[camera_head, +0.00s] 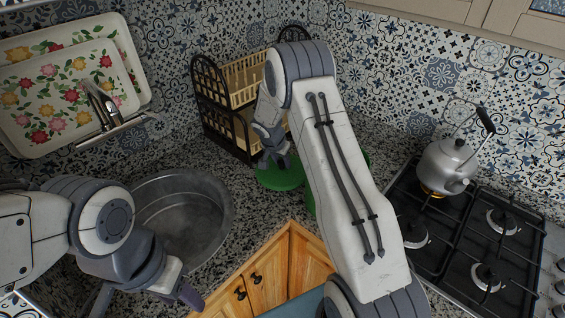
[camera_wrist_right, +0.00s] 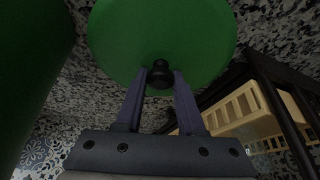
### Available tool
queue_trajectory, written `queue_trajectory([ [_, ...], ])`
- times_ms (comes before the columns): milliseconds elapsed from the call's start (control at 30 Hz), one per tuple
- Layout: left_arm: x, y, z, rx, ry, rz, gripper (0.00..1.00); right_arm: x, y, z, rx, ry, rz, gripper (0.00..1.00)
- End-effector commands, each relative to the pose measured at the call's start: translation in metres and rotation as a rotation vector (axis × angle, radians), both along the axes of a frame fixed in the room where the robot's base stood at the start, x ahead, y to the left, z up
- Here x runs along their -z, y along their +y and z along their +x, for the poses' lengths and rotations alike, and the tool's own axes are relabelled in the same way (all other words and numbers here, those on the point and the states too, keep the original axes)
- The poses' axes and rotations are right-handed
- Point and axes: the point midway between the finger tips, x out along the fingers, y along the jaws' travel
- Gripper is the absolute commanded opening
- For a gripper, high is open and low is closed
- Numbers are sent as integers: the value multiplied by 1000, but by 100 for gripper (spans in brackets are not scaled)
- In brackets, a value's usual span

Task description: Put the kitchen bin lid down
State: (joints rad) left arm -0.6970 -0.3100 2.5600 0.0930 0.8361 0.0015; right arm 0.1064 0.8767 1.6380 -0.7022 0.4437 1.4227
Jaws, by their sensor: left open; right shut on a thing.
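The green bin lid (camera_head: 281,177) is a round disc beside the bin, over the speckled counter in the corner. In the right wrist view the lid (camera_wrist_right: 160,35) faces the camera with its black knob (camera_wrist_right: 160,74) between the fingers. My right gripper (camera_head: 277,160) is shut on that knob; it also shows in the right wrist view (camera_wrist_right: 160,82). I cannot tell whether the lid touches the counter. The green bin (camera_head: 309,196) is mostly hidden behind my right arm; its side fills the left of the wrist view (camera_wrist_right: 28,60). My left gripper (camera_head: 148,303) is open and empty at the lower left.
A two-tier dark rack (camera_head: 209,113) with cream baskets stands just behind the lid. A round metal sink (camera_head: 190,220) lies to the left, with floral trays (camera_head: 60,95) above it. A kettle (camera_head: 444,163) sits on the gas hob (camera_head: 455,240) at right.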

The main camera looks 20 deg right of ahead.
Motion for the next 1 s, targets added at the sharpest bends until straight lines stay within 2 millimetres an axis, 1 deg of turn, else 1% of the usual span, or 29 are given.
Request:
queue_trajectory([
  [33, -2, 0, 0, 0, 0, 0, 50, 6, 0, 0, -1, 1, 1, 0],
  [133, -3, 0, 0, 0, 0, 0, 50, 12, 0, 0, 0, 0, 1, 0],
  [367, -2, 0, 0, 0, 0, 0, 50, 12, 0, 0, 0, -2, 1, 0],
  [533, 4, 0, 0, 0, 0, 0, 50, 16, 0, 0, 0, -2, 1, 0],
  [567, 4, 0, 0, 0, 0, 0, 50, 16, 0, 0, 0, -2, 1, 42],
  [600, 3, 0, 0, 0, 0, 0, 50, 15, 0, 0, 0, -2, 1, 57],
  [633, 3, 0, 0, 0, 0, 0, 50, 15, 0, 0, 1, -1, 1, 68],
  [900, 3, 0, 0, 0, 0, 0, 50, 15, 0, 0, 1, -1, 1, 68],
  [1000, 0, 0, 0, 0, 0, 0, 50, 13, 0, 0, 1, -1, 1, 68],
])
